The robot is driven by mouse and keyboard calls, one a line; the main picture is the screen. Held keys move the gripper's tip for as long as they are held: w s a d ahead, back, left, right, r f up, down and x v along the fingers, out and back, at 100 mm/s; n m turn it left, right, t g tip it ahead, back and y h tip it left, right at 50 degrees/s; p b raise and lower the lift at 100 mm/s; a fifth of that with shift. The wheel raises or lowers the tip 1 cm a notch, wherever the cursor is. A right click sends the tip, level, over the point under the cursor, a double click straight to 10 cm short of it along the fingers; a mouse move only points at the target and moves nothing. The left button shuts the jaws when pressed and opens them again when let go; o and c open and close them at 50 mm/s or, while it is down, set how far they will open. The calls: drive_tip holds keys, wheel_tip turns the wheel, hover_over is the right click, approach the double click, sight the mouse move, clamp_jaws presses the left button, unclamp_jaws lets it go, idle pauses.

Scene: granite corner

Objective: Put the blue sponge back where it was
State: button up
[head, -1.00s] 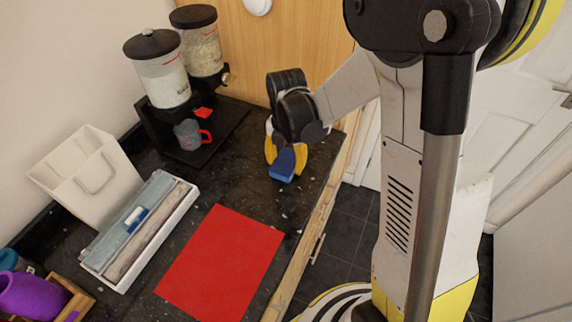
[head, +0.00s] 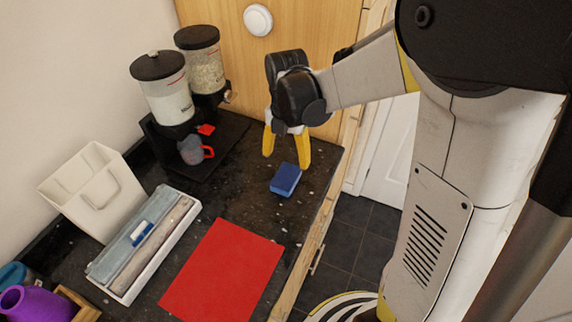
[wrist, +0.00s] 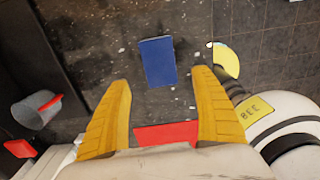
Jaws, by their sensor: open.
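The blue sponge (head: 286,179) lies on the dark granite counter, behind the red mat (head: 224,272) and near the counter's right edge. My gripper (head: 287,162) is open, with its yellow fingers spread, above and just behind the sponge in the head view. In the wrist view the sponge (wrist: 158,61) lies flat beyond the open fingertips (wrist: 167,92), apart from them. Nothing is between the fingers but a strip of the red mat seen below.
Two dispensers (head: 165,92) on a black stand, with a grey red-handled cup (head: 192,150), are at the back left. A white bag-shaped container (head: 92,190), a long tray (head: 145,243) and a purple cup (head: 35,303) line the left. Bare counter surrounds the sponge.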

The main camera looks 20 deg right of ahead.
drive_tip(key=s+r+m+t, duration=0.3)
drive_tip(key=s+r+m, duration=0.3)
drive_tip(key=m, duration=0.7)
drive_tip(key=s+r+m+t, duration=0.4)
drive_tip(key=s+r+m, duration=0.2)
drive_tip(key=m, duration=0.8)
drive_tip(key=shift+s, duration=0.9)
drive_tip(key=shift+d+f, duration=0.1)
wheel_tip(320, 180, down, 3)
drive_tip(key=b, duration=0.3)
drive_tip(key=shift+f, duration=0.1)
